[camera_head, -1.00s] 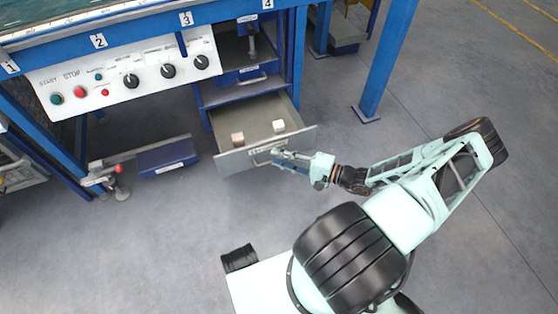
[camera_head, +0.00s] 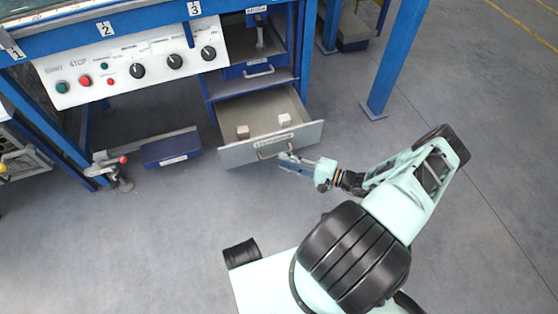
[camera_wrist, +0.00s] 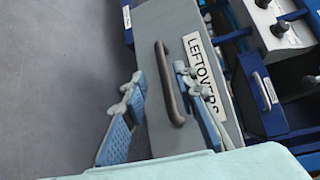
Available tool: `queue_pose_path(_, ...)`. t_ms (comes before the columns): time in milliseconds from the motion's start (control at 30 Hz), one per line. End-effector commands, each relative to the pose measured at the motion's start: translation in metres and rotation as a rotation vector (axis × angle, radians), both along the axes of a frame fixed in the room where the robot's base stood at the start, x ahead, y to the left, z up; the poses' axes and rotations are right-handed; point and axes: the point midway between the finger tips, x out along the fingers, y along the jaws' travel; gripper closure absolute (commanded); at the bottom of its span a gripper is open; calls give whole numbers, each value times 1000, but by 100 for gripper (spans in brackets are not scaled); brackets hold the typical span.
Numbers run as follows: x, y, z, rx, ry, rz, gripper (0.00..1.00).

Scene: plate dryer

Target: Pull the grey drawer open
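The grey drawer (camera_head: 236,155) stands pulled out from the blue frame, and its inside shows from above. Its front (camera_wrist: 150,20) bears a white "LEFTOVERS" label (camera_wrist: 204,75) and a grey bar handle (camera_wrist: 169,85). The handle also shows in the head view (camera_head: 266,154). My gripper (camera_head: 284,160) is at the drawer front, just beside the handle. In the wrist view my gripper (camera_wrist: 158,75) has its two blue fingers apart, with the handle appearing between them. The fingers do not look closed on it; the exact gap in depth is hard to tell.
A brown block (camera_head: 243,132) and a white block (camera_head: 285,118) lie in the drawer. A control panel (camera_head: 130,68) is at left and a blue post (camera_head: 390,65) at right. The floor in front is clear.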

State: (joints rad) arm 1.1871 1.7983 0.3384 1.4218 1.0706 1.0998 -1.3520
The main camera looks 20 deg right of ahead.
Motion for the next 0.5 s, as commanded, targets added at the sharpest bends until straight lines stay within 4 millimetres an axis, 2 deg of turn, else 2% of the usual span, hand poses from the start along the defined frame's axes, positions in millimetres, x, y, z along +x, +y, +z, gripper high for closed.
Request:
queue_pose_path(200,19,20,-5,0,0,2,73)
queue_pose_path(500,23,24,-4,1,1,0,73)
